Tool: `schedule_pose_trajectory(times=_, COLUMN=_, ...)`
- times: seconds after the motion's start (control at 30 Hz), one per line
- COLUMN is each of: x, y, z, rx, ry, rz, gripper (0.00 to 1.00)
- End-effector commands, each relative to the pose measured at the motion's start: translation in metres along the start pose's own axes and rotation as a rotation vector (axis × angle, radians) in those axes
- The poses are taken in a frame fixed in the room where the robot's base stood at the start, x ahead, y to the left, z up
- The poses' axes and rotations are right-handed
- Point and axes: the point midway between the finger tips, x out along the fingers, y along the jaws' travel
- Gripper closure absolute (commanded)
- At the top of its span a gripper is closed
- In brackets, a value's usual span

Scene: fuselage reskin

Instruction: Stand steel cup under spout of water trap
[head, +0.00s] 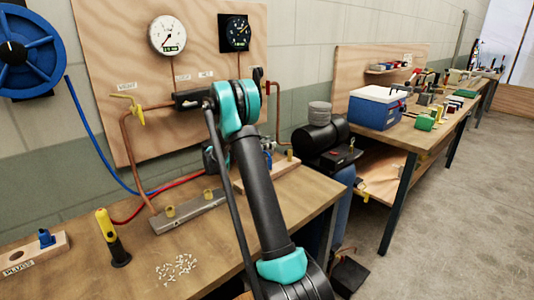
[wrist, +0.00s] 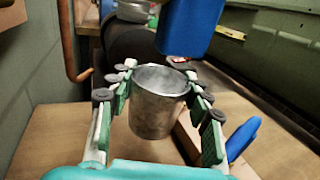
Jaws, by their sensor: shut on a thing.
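In the wrist view, the plain grey steel cup (wrist: 158,112) is between the fingers of my gripper (wrist: 155,92), which is shut on its sides. The cup looks upright, with its open rim up. A blue cylinder (wrist: 190,22), which looks like the water trap's bowl, hangs above and beyond the rim. A small pale end at its bottom, apparently the spout, is near the rim's far edge. I cannot tell whether it is over the opening or whether the cup touches the bench. In the head view my arm hides the cup and the trap.
The wooden bench (head: 85,265) carries a yellow-black tool (head: 113,240), a pile of small pale pieces (head: 177,268) and a metal manifold (head: 190,212). Copper pipe (head: 128,160) runs close by. A blue handle-like thing (wrist: 241,138) stands right of the cup.

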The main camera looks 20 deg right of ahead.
Motion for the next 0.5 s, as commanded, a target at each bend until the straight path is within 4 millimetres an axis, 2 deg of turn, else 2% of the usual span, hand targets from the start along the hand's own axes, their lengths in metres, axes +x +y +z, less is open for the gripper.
schedule_pose_trajectory(times=0.23, x=0.000, y=0.000, z=-0.017, rx=0.000, ry=0.000, rz=0.001, gripper=0.84)
schedule_pose_trajectory(times=0.4, x=0.000, y=0.000, z=-0.039, rx=0.000, ry=0.000, rz=0.001, gripper=0.84)
schedule_pose_trajectory(times=0.5, x=0.000, y=0.000, z=-0.046, rx=0.000, ry=0.000, rz=0.001, gripper=0.84)
